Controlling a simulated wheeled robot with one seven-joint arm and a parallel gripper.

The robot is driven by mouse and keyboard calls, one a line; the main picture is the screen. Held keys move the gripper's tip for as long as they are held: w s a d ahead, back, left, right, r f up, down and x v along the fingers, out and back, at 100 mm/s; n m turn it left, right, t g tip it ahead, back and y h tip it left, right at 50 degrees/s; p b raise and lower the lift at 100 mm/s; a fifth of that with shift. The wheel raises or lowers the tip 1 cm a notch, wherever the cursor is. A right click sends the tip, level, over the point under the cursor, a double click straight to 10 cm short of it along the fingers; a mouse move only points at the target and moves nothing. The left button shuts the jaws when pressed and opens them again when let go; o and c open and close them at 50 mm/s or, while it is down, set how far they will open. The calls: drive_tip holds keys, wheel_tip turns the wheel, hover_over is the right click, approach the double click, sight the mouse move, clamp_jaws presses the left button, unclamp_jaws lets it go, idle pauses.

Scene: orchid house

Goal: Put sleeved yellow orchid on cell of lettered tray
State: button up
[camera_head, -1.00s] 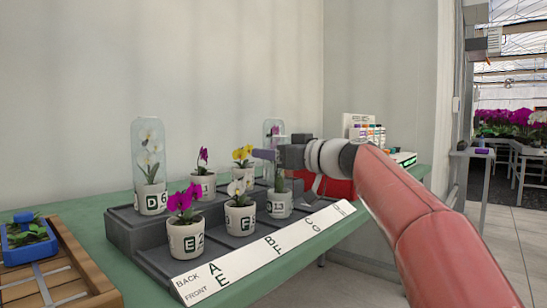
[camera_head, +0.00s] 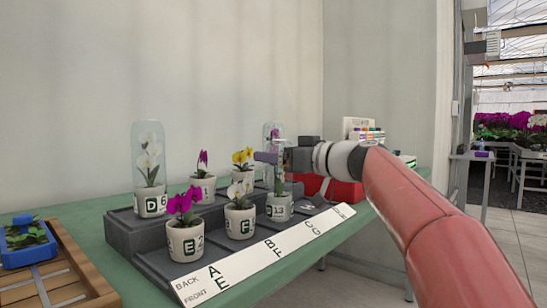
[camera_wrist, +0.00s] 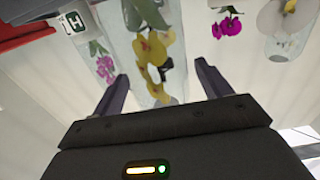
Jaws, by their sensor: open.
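The sleeved yellow orchid (camera_wrist: 155,60) shows in the wrist view inside a clear sleeve. My gripper (camera_wrist: 161,70) is open, with one finger on each side of the sleeve; I cannot tell whether they touch it. In the head view, my gripper (camera_head: 272,157) is above a white pot (camera_head: 279,208) at the front right of the plants and hides the blossoms there. The lettered tray (camera_head: 150,262) is a grey two-step stand with a white label strip lettered in back and front rows.
Other orchids crowd the tray: a magenta one (camera_head: 185,238), a front white one (camera_head: 239,220), an unsleeved yellow one (camera_head: 243,155) and a sleeved white one (camera_head: 150,170). A wooden slatted tray (camera_head: 60,265) with a blue tub (camera_head: 27,237) lies left. A wall stands behind.

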drive_tip(key=b+v, duration=0.1)
drive_tip(key=v, duration=0.9)
drive_tip(key=shift+s+d, duration=0.1)
drive_tip(key=shift+s, duration=0.05)
